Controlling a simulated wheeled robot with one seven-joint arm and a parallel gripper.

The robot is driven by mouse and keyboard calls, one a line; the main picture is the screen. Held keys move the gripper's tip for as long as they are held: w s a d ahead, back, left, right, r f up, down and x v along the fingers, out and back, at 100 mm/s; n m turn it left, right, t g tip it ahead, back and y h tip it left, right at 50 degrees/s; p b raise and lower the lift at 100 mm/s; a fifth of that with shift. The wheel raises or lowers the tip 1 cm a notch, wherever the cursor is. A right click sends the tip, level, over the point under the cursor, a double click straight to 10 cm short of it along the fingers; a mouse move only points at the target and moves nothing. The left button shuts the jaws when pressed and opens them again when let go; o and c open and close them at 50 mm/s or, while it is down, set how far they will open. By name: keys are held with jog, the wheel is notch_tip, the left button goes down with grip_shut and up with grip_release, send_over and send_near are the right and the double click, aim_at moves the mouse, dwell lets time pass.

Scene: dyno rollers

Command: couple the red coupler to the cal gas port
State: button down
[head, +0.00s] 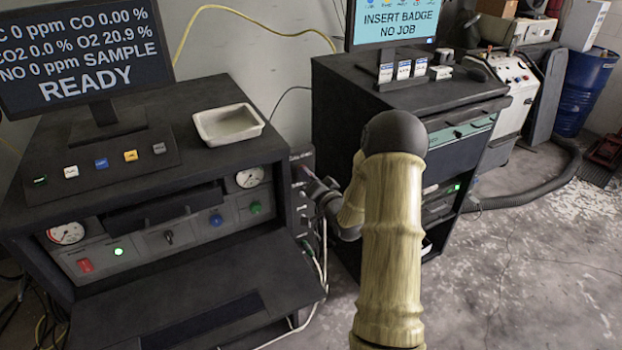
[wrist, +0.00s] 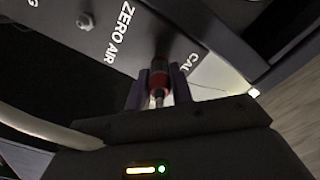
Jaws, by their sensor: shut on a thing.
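The red coupler (wrist: 159,82) sits between the two dark fingers of my gripper (wrist: 158,90) in the wrist view, with the fingers shut on it. The cal gas port is not clearly visible, hidden at or behind the coupler's front end. In the head view my gripper (head: 310,186) is at the right side of the analyzer cabinet (head: 225,170), and the coupler cannot be made out there.
A pale hose (wrist: 50,130) crosses the left of the wrist view. A second dark cabinet (head: 340,95) stands close to the right of my gripper, leaving a narrow gap. Hoses (head: 318,245) hang beside the analyzer cabinet. Open concrete floor (head: 530,260) lies at the right.

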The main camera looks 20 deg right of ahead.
jog(key=shift+w+r, duration=0.1)
jog(key=shift+r, duration=0.05)
jog(key=c, duration=1.1)
grip_release()
jog(key=shift+a, duration=0.1)
jog(key=shift+c, duration=0.2)
jog(key=s+p, duration=0.4)
jog(key=s, duration=1.3)
jog(key=shift+s+d+p, duration=0.2)
jog(key=shift+d+p, duration=0.15)
